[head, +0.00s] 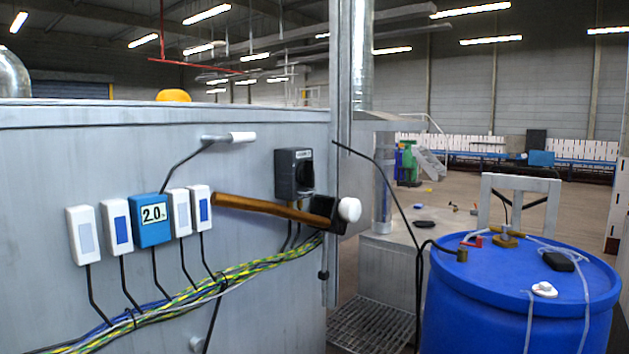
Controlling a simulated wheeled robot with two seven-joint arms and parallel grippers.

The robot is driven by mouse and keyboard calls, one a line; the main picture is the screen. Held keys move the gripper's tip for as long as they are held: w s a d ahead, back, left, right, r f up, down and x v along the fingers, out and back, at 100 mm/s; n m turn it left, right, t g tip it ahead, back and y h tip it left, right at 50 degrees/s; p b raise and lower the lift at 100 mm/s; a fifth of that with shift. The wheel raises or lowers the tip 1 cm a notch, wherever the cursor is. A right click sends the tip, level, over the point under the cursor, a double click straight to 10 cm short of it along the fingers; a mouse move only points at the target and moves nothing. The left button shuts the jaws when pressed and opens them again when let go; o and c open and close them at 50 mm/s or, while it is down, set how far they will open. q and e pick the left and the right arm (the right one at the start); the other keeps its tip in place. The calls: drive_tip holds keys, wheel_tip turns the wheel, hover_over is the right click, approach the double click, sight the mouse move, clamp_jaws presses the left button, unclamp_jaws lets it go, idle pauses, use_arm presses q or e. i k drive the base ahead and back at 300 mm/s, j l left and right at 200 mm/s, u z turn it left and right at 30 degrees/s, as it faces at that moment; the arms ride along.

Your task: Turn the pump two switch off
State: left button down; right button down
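A dark grey switch box (294,173) with a black rotary knob is mounted on the grey cabinet's front, near its right edge. Its small label is too small to read, so I cannot tell for sure whether it is the pump two switch, nor which way the knob is set. Neither of my grippers is in view.
A mallet (270,208) with a wooden handle juts across just below the switch box, its white-faced head (349,210) at the cabinet's right edge. A white-tipped lever (242,138) is above. Cables (215,282) run below. A blue barrel (500,300) stands at right.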

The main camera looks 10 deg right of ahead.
sight(307, 173)
drive_tip(key=z, duration=1.6)
drive_tip(key=i+j, duration=0.1)
drive_tip(key=i, duration=0.5)
